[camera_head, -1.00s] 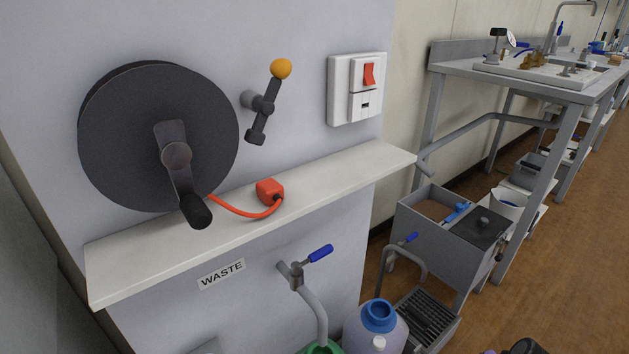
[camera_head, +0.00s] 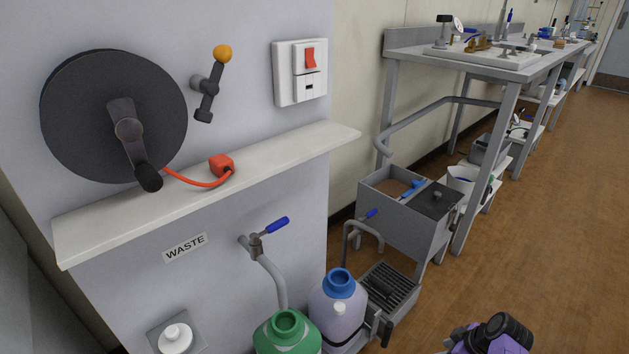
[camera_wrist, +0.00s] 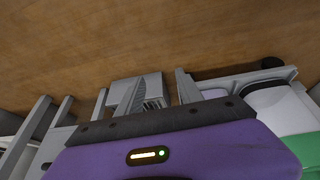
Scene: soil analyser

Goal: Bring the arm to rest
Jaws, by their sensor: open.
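A purple and black part of my arm (camera_head: 490,336) shows at the bottom right of the head view, over the brown floor and clear of the bench and containers. My gripper (camera_wrist: 161,84) shows in the wrist view as a purple body with a dark bar and two grey fingers. The fingers are spread apart and I see nothing held between them. A small light glows on the purple body. The gripper's fingertips cannot be made out in the head view.
A wall panel has a black reel (camera_head: 112,118), a white shelf (camera_head: 210,190) and a red switch (camera_head: 310,58). Below stand a green container (camera_head: 287,336) and a lilac container (camera_head: 338,310). A grey bin unit (camera_head: 405,225) and bench (camera_head: 470,62) stand right. Brown floor (camera_head: 560,200) is open.

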